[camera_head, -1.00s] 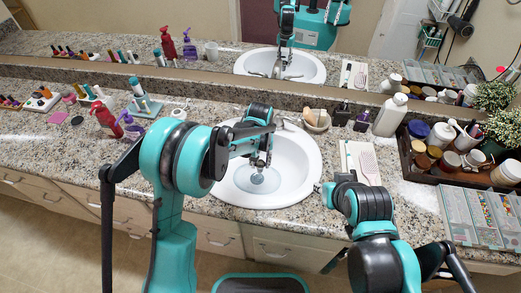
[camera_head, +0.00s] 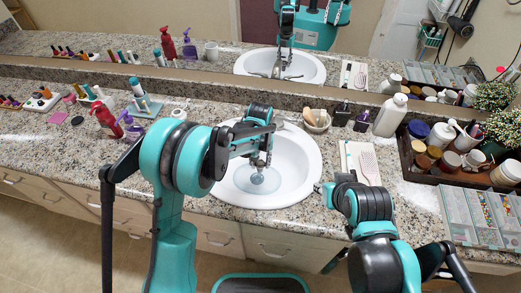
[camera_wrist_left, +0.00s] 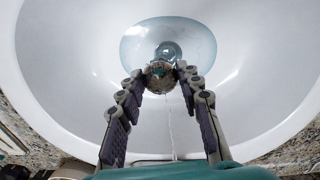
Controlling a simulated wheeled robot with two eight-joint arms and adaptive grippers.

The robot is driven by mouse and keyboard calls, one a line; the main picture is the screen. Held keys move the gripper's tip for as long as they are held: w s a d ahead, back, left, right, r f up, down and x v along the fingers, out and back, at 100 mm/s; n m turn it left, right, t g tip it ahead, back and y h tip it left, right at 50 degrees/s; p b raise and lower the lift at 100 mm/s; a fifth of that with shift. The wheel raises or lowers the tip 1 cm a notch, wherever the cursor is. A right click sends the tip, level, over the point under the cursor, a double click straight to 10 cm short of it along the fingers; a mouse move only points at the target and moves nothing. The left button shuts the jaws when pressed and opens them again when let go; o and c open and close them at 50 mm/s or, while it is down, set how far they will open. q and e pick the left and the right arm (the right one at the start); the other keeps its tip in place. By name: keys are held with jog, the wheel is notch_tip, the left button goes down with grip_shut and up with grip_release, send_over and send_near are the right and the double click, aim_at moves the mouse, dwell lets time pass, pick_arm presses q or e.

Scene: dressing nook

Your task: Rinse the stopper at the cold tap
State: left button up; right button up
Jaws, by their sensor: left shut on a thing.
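My left gripper (camera_head: 263,160) reaches down into the white sink basin (camera_head: 299,160). In the left wrist view its fingers (camera_wrist_left: 160,78) are shut on a small round metallic stopper (camera_wrist_left: 159,83). The stopper is above the pale blue round patch of water (camera_wrist_left: 138,47) at the basin's bottom, with the drain (camera_wrist_left: 168,50) just beyond it. A thin pale line runs from the stopper toward the wrist; I cannot tell if it is water or a chain. The tap (camera_head: 290,120) behind the basin is mostly hidden by my arm. My right gripper (camera_head: 322,188) is beside the basin, its fingers unclear.
Right of the basin lie a pale tray with a brush (camera_head: 369,165), a white bottle (camera_head: 390,115) and a dark tray of jars (camera_head: 412,170). A bowl (camera_head: 317,121) stands behind. Red (camera_head: 106,118) and purple pump bottles stand left. The front-left counter is clear.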

pick_arm(q)
jog(key=s+r+p, duration=0.2)
jog(key=s+r, duration=0.2)
jog(key=s, duration=0.1)
dwell(0.4)
